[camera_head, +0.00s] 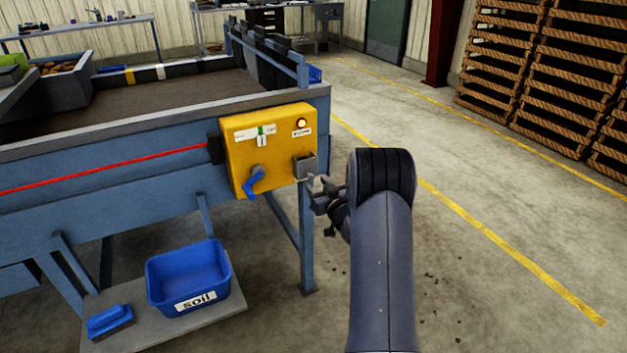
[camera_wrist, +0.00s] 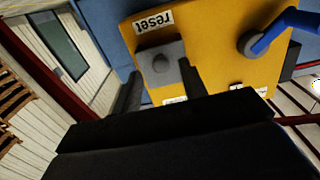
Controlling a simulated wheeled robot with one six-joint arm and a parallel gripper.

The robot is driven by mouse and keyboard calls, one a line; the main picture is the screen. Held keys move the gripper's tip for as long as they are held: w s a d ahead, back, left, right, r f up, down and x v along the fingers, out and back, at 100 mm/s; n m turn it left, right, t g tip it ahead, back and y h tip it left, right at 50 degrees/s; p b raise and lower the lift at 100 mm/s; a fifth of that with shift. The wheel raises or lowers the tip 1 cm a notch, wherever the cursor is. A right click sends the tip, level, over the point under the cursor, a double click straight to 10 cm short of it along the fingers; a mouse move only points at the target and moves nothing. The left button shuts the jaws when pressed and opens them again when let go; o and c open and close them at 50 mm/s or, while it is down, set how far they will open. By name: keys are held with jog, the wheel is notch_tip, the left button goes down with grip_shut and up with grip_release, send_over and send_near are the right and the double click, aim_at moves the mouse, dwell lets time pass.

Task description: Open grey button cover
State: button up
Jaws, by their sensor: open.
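The grey button cover (camera_head: 306,167) sits at the lower right of the yellow control box (camera_head: 240,165). In the wrist view the cover (camera_wrist: 160,52) is a small grey block with a darker round shape on its face, beside a white "reset" label (camera_wrist: 154,22). I cannot tell for sure whether the cover is shut. My gripper (camera_head: 316,186) is just below and right of the cover in the head view. In the wrist view my gripper's two dark fingers (camera_wrist: 160,72) stand apart, at either side of the cover's near end. Nothing is held, and contact is unclear.
A blue handle (camera_head: 254,181) juts from the box's lower left. A lit lamp (camera_head: 302,123) and a green-marked switch (camera_head: 262,134) are above. A red cord (camera_head: 110,170) runs left along the blue grader frame. A blue "soil" bin (camera_head: 188,277) stands below.

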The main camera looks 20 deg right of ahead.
aim_at(307, 168)
jog(key=shift+w+a, duration=0.1)
jog(key=shift+w, duration=1.35)
jog(key=shift+c, duration=0.4)
grip_shut()
